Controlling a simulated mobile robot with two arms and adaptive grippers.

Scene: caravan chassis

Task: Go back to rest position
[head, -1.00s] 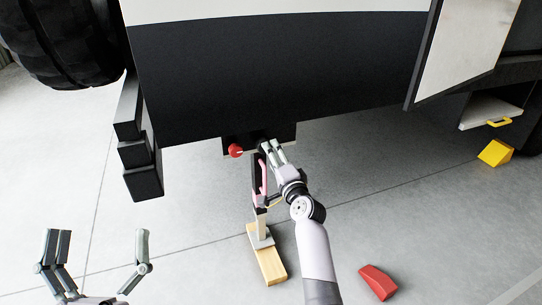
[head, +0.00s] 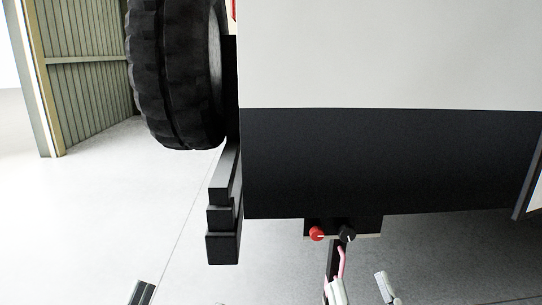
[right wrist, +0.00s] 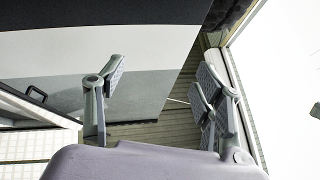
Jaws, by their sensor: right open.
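My right gripper (head: 362,289) shows at the bottom of the head view, its fingertips apart and the rest cut off by the frame edge. It is below the caravan's black lower panel (head: 390,160), apart from the red knob (head: 316,233) and black knob (head: 347,234). In the right wrist view the right gripper (right wrist: 160,75) is open with nothing between its fingers. My left gripper (head: 181,297) shows only as fingertips at the bottom left edge; they are apart, and no held object shows.
A large black tyre (head: 175,75) and a stepped black bracket (head: 223,225) are left of the caravan body. A dark post with a pink part (head: 341,262) stands under the knobs, near the right gripper. Grey floor (head: 100,220) is clear at left.

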